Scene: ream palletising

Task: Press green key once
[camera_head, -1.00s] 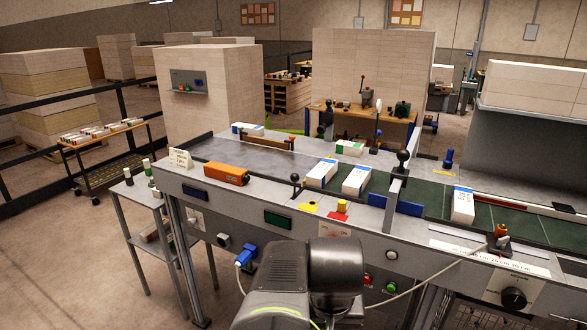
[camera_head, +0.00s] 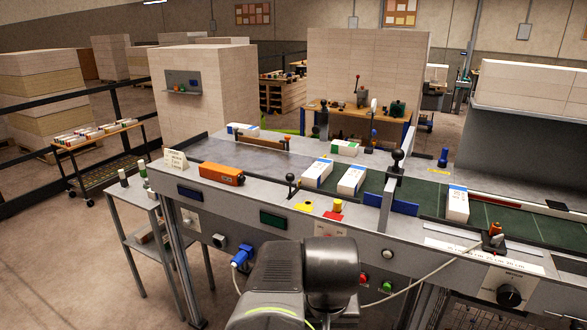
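A small round green button (camera_head: 387,287) sits low on the front face of the grey machine bench, just right of my arm. A red button (camera_head: 362,279) is to its left, close beside my arm's dark link. No lettering can be read on either button. My arm rises from the bottom middle, in front of the bench, and covers part of its front panel. My gripper is not in view, so its state and its distance from the green button are not shown.
The grey bench (camera_head: 400,240) spans the middle, with wrapped reams (camera_head: 352,181) and a green belt (camera_head: 430,195) on top. An orange box (camera_head: 222,174) lies at its left. A pale cable crosses beside the green button. Floor (camera_head: 80,250) is clear at left.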

